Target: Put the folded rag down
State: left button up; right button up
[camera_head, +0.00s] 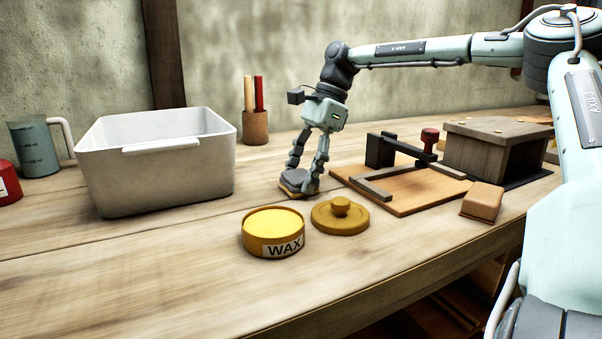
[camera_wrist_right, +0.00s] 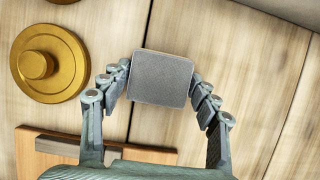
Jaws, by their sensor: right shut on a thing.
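My right gripper (camera_head: 308,182) reaches down over the middle of the workbench, with its fingers shut on the folded rag (camera_head: 293,178). The rag is a small grey pad with a tan layer showing at its lower edge. In the right wrist view the rag (camera_wrist_right: 161,79) is a flat grey square between the two fingertips of the gripper (camera_wrist_right: 160,82). It is at or very close to the bench top; I cannot tell whether it touches. My left gripper is not in view.
A yellow wax tin (camera_head: 273,246) and its lid (camera_head: 340,216) stand in front of the gripper. A white bin (camera_head: 160,185) is at left. A wooden board with a clamp (camera_head: 400,205) and a tan block (camera_head: 482,202) lie at right. Bare bench lies between bin and gripper.

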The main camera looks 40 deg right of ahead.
jog(key=o, duration=0.8)
jog(key=shift+f, duration=0.1)
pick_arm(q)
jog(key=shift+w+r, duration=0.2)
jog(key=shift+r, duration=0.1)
pick_arm(e)
jog(key=o, duration=0.3)
jog(key=shift+o, duration=0.2)
jog(key=shift+r, duration=0.25)
jog(key=shift+d+r, duration=0.2)
jog(key=shift+r, duration=0.1)
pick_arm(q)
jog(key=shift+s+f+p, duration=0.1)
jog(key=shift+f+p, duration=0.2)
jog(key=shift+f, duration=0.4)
pick_arm(e)
jog(key=v, duration=1.1)
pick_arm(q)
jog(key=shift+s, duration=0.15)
pick_arm(e)
jog(key=shift+s, duration=0.1)
